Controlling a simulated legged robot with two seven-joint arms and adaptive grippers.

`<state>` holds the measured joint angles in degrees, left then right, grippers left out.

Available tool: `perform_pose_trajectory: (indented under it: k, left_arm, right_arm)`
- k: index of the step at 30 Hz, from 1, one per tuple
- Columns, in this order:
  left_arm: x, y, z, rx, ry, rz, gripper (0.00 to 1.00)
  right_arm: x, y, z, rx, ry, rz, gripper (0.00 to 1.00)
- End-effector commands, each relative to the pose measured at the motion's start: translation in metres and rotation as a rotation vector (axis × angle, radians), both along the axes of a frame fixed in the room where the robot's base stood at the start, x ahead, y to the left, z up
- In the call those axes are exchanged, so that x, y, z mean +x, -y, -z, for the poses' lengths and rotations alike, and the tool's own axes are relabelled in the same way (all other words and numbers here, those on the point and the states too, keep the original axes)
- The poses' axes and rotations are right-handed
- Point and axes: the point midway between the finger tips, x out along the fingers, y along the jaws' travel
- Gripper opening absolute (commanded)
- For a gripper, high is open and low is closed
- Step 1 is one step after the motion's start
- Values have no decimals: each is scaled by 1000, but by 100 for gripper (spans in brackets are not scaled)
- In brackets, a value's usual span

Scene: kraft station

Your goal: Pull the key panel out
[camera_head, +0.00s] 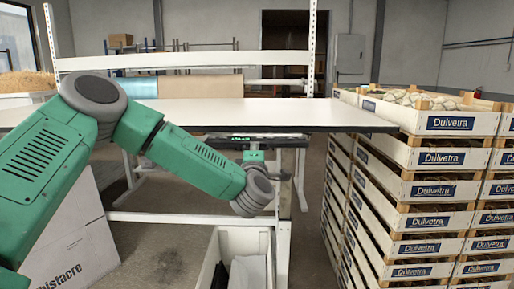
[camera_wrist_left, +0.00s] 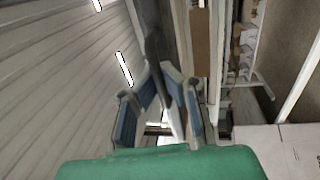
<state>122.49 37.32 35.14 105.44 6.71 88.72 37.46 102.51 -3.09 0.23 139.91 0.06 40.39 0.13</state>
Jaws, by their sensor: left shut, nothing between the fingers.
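The key panel (camera_head: 262,141) is a dark, narrow strip under the front edge of the white tabletop, right of centre in the head view. My left arm reaches in from the left, and its wrist is bent up just below the panel. My left gripper (camera_wrist_left: 162,70) shows in the wrist view with its blue-grey fingers drawn together and nothing between them. In the head view the fingers are hard to make out beneath the panel, and I cannot tell whether they touch it. My right gripper is not in view.
The white table (camera_head: 300,112) spans the middle. Stacked Dulvetra crates (camera_head: 435,160) stand close on the right. A white bin (camera_head: 225,240) sits below my wrist, beside a white table leg (camera_head: 283,235). A large white box (camera_head: 70,240) stands lower left.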

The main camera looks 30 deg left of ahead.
Motion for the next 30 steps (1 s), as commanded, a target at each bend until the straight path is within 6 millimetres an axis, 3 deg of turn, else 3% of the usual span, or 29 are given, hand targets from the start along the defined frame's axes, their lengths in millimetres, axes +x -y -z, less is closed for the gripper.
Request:
perform_pose_trajectory:
  k: [9,10,12,23,30]
  left_arm:
    - [-2,6,1,0,-4,12,0]
    - [-2,5,1,0,-4,11,5]
    - [-2,5,2,0,-4,10,28]
    - [-4,7,-2,1,3,10,28]
    - [-33,25,6,0,1,13,28]
  right_arm:
    - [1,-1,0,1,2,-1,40]
    - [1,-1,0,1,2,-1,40]
    - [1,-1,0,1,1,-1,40]
    - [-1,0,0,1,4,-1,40]
    - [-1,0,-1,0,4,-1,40]
